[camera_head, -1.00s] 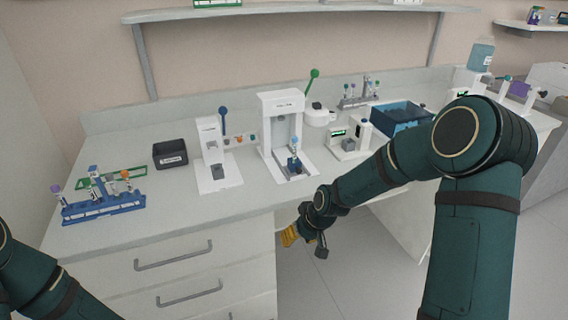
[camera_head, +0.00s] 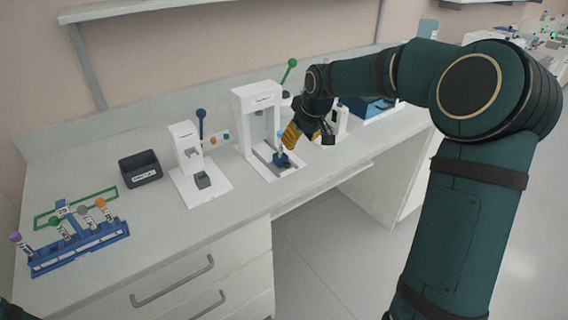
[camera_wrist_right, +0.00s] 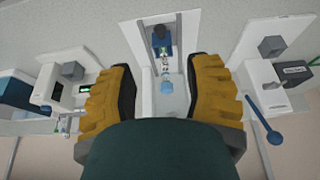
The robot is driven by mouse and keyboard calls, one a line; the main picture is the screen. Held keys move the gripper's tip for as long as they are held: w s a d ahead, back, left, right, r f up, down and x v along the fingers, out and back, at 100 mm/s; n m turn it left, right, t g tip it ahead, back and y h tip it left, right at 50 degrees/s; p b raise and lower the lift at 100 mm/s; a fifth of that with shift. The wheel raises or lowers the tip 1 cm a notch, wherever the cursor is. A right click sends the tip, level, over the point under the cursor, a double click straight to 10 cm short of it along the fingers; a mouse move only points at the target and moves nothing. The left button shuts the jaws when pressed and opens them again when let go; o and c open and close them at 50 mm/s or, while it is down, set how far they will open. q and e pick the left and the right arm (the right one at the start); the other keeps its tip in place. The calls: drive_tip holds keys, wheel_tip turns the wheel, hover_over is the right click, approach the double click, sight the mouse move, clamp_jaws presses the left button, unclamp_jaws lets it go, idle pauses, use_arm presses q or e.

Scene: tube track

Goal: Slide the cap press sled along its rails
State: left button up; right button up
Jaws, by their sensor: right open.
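The cap press (camera_head: 240,105) is a white frame with a green-knobbed lever on the counter. Its blue sled (camera_head: 283,160) sits on the rails of the white base, toward the front end, and carries an upright tube with a light blue cap (camera_wrist_right: 166,87). The sled also shows in the right wrist view (camera_wrist_right: 161,42). My right gripper (camera_head: 308,136) is just right of the sled in the head view. In the wrist view its yellow pads are spread wide, with the capped tube seen between them and nothing gripped. My left gripper is out of view.
Left of the press stands a white station with a blue lever (camera_head: 201,122). Further left are a black box (camera_head: 140,169) and a blue tube rack (camera_head: 80,246). A white device (camera_wrist_right: 59,86) with a green display stands on the press's other side.

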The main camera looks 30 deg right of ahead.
sight(288, 164)
drive_tip(key=b+x, duration=0.2)
drive_tip(key=x, duration=1.1)
drive_tip(key=shift+f+b, duration=0.1)
drive_tip(key=shift+b, duration=0.2)
drive_tip(key=shift+o, duration=0.2)
drive_tip(key=shift+s, duration=0.1)
clamp_jaws()
